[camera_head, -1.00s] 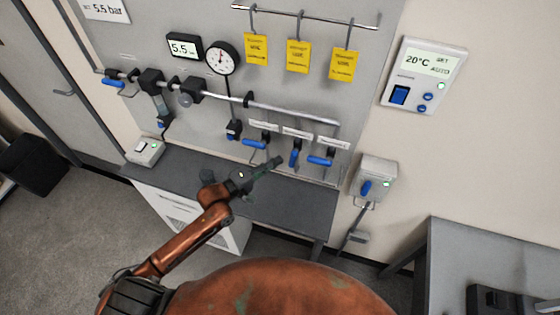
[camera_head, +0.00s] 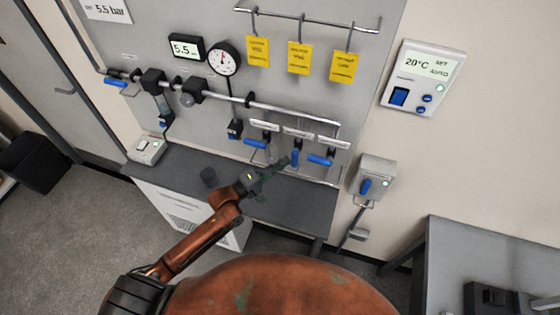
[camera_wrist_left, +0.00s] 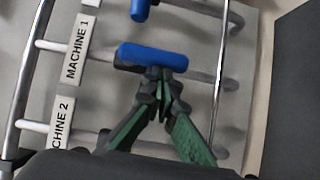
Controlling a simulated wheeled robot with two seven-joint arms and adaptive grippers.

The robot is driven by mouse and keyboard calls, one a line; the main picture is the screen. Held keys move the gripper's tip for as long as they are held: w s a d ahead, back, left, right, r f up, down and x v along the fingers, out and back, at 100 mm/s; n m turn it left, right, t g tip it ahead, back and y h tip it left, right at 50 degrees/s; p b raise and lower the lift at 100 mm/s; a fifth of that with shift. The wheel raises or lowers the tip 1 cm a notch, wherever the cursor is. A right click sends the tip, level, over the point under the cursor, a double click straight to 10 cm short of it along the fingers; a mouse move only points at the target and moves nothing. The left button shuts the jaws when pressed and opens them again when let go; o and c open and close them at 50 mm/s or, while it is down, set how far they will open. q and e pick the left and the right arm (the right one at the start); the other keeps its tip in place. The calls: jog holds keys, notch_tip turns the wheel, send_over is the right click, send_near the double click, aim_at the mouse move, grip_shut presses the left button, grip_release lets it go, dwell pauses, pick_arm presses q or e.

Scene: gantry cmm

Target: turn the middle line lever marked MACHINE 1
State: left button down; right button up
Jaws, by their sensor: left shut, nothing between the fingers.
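The middle lever (camera_head: 295,158) is blue and points down along its line below the manifold. In the left wrist view the blue lever (camera_wrist_left: 152,57) lies beside the MACHINE 1 label (camera_wrist_left: 80,48), along its line. My left gripper (camera_head: 285,162) is shut and empty, its tips just left of the middle lever. In the wrist view the green-and-black gripper (camera_wrist_left: 157,85) has its tips right at the lever's edge; I cannot tell whether they touch. My right gripper is not in view.
The left lever (camera_head: 255,143) and right lever (camera_head: 320,160) stand crosswise on both sides. The MACHINE 2 label (camera_wrist_left: 62,122) marks a neighbouring line. A grey bench (camera_head: 290,205) lies below the panel. A switch box (camera_head: 375,178) is at the right.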

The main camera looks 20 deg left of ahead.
pick_arm(q)
jog(key=shift+s+d+f, duration=0.15)
jog(key=shift+d, duration=0.2)
jog(key=s+a+b, duration=0.4)
jog(key=s+a, duration=0.4)
jog(key=a, duration=0.2)
jog(key=shift+s+a, duration=0.25)
